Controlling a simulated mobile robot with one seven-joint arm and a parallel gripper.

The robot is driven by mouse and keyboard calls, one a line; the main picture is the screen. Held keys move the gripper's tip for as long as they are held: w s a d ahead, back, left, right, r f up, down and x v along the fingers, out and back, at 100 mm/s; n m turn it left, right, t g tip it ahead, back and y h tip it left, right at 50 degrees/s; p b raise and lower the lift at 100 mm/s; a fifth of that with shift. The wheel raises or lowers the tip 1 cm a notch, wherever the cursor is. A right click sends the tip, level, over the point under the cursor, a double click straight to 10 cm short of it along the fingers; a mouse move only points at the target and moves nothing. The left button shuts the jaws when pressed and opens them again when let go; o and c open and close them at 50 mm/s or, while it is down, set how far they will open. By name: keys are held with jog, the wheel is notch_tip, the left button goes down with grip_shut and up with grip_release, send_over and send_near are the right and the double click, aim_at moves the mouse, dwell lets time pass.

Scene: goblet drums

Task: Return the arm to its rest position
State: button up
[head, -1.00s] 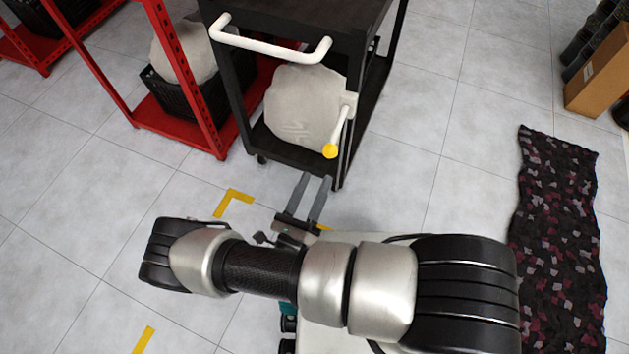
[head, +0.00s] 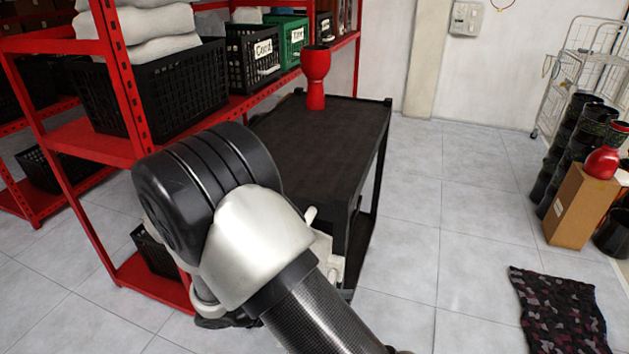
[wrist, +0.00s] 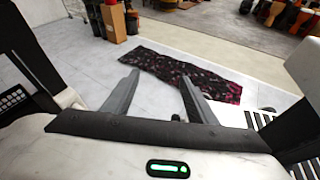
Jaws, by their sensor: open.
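My gripper (wrist: 158,98) shows in the wrist view with its two grey fingers apart and nothing between them. Beyond the fingertips in that view lies a dark patterned mat on the pale floor. My gripper is hidden in the head view, where my arm fills the lower middle and covers part of a black cart. A red goblet drum (head: 316,78) stands upright on the far end of the cart's top (head: 335,135), apart from my arm.
A red shelf rack (head: 85,140) with black and green crates stands at the left. The patterned mat (head: 558,312) lies at the lower right. A cardboard box (head: 580,207) and several dark drums stand at the right. The floor between cart and mat is clear.

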jog(key=s+d+r+m+t+y, duration=0.1)
jog(key=s+d+r+m+y, duration=0.2)
jog(key=r+m+y, duration=0.4)
jog(key=s+d+r+m+t+y, duration=0.1)
jog(key=s+d+r+m+y, duration=0.15)
jog(key=r+m, duration=0.5)
jog(key=s+d+r+m+t+y, duration=0.1)
jog(key=s+d+r+m+y, duration=0.3)
jog(key=r, duration=0.6)
notch_tip(320, 180, up, 23)
jog(key=a+p, duration=0.1)
jog(key=p, duration=2.2)
jog(key=shift+w+m, duration=0.2)
jog(key=shift+m, duration=0.15)
jog(key=shift+a, duration=0.1)
